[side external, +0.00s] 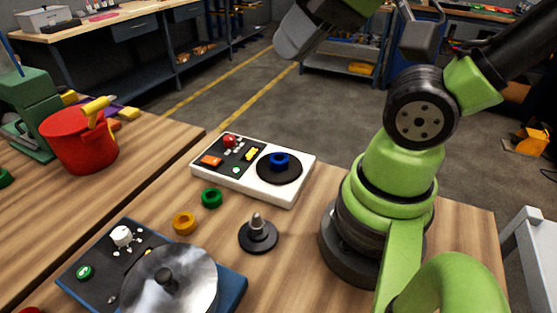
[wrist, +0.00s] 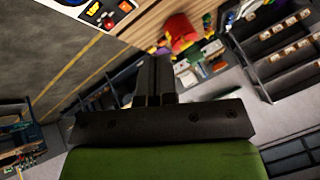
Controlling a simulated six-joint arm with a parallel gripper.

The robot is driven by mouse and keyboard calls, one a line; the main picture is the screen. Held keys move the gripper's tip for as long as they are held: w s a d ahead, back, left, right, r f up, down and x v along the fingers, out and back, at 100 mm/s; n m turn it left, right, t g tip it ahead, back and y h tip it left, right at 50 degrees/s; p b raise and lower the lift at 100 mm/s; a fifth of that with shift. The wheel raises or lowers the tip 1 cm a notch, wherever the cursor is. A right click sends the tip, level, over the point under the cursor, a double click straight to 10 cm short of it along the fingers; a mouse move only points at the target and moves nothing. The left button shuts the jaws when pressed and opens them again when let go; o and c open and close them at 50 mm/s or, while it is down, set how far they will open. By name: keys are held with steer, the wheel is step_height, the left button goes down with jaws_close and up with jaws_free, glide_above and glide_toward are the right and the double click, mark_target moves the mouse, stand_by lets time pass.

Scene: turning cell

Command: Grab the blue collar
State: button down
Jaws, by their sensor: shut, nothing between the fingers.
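The blue collar (side external: 279,159) is a small ring on the round black disc (side external: 279,174) of a white control box (side external: 300,191), in the middle of the side view. My gripper (wrist: 155,75) shows in the wrist view with its two black fingers together and nothing between them. It is well away from the collar; in the side view only part of my arm's end shows, high at the top edge.
A green ring (side external: 211,198), a yellow ring (side external: 184,223) and a dark spindle on a round base (side external: 258,234) stand before the white box. A blue machine with a metal disc (side external: 172,287) is at the front. A red pot (side external: 80,142) stands left. Bare wood lies between.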

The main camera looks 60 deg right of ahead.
steer(key=c, duration=0.7)
jaws_free()
steer(key=shift+c, duration=0.2)
steer(key=m+g+h, duration=0.2)
steer(key=m+g, duration=0.2)
steer(key=g, duration=0.3)
glide_above(276, 156)
steer(key=a, duration=0.1)
steer(key=f, duration=2.1)
steer(key=shift+s+a, duration=0.2)
steer(key=shift+s, duration=0.1)
steer(key=shift+d+f, duration=0.15)
steer(key=shift+f, duration=1.35)
steer(key=shift+d+f, duration=0.15)
steer(key=shift+f, duration=1.35)
